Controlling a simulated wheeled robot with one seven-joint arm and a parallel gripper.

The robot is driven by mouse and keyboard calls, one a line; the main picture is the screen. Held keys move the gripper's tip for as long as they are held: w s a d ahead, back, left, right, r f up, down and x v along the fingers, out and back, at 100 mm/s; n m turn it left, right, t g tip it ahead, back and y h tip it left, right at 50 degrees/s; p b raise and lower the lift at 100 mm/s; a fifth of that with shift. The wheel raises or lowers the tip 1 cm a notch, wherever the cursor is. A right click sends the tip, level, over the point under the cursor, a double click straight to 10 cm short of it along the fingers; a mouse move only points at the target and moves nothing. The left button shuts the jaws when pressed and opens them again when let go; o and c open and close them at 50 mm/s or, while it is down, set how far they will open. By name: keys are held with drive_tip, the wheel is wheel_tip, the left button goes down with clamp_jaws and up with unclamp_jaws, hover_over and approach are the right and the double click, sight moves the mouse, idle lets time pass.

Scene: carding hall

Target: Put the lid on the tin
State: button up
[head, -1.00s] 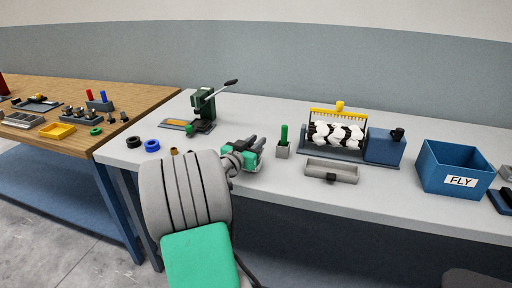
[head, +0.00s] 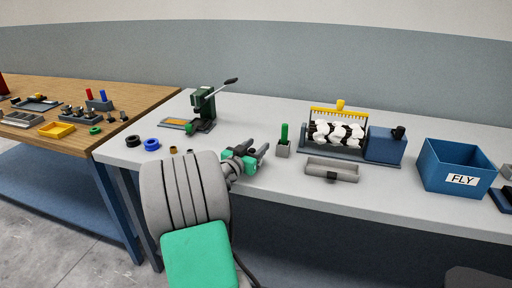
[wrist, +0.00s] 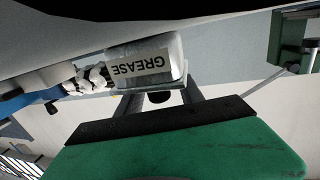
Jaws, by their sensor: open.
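A grey metallic tin (wrist: 150,55) with a white GREASE label, upside down in the picture, shows close up in the wrist view, just beyond the fingers. I cannot make it out for sure in the head view, where my arm covers part of the table. My gripper (head: 266,151) is low over the pale table, fingers toward the right, open. In the wrist view my gripper (wrist: 160,90) has its fingers apart, with a small dark knob (wrist: 158,97) showing between them. I cannot tell whether this knob belongs to the lid; no lid is clearly recognisable.
A grey block with a green peg (head: 283,148) and a shallow grey tray (head: 331,168) stand right of my gripper. Behind are a toothed roller machine (head: 338,135) and a green lever press (head: 204,110). A blue FLY bin (head: 455,168) stands at the right.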

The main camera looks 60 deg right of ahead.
drive_tip(key=shift+r+p, duration=0.35)
drive_tip(key=shift+p, duration=0.1)
drive_tip(key=shift+a, duration=0.3)
drive_tip(key=a, duration=0.7)
drive_tip(key=a+b, duration=0.1)
drive_tip(key=a, duration=0.3)
drive_tip(key=shift+w+a+r, duration=0.2)
drive_tip(key=shift+w+r, duration=0.05)
drive_tip(key=shift+r, duration=0.05)
